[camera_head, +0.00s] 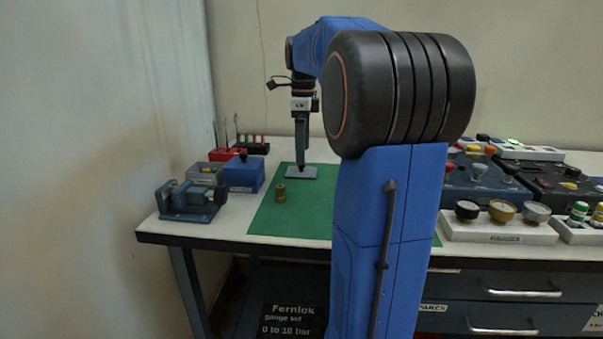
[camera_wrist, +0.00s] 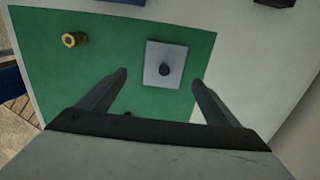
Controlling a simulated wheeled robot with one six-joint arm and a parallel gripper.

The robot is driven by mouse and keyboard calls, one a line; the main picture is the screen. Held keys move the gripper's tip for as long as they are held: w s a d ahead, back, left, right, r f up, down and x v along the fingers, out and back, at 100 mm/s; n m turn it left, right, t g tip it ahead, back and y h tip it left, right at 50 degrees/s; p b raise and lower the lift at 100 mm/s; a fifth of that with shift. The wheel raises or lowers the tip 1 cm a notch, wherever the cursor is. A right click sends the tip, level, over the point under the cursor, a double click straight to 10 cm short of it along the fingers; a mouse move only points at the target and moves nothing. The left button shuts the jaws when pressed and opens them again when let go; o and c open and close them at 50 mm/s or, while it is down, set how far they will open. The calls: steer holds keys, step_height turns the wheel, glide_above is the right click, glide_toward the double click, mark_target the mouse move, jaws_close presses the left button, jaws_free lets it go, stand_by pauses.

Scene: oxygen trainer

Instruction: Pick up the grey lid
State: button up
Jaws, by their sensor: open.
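The grey lid (camera_wrist: 155,77) is a flat square plate with a dark round knob (camera_wrist: 165,69) in its middle. It lies flat on the green mat (camera_wrist: 100,50). In the head view the lid (camera_head: 293,172) shows at the mat's back part, below my gripper (camera_head: 301,166). In the wrist view my gripper (camera_wrist: 160,80) is open, with one finger on each side of the lid and nothing held. The exact height of the fingertips above the lid is hard to tell.
A brass fitting (camera_wrist: 74,39) stands on the mat; it also shows in the head view (camera_head: 281,193). A blue box (camera_head: 244,174) and a vise (camera_head: 190,200) stand to the left. A gauge rack (camera_head: 499,229) stands to the right. The mat around the lid is clear.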

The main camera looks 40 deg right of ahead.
mark_target(302, 169)
steer(key=shift+w+d+f, duration=0.1)
steer(key=shift+w+f, duration=0.1)
steer(key=shift+f, duration=1.25)
steer(key=shift+w+f, duration=0.2)
steer(key=shift+f, duration=1.2)
steer(key=c, duration=1.1)
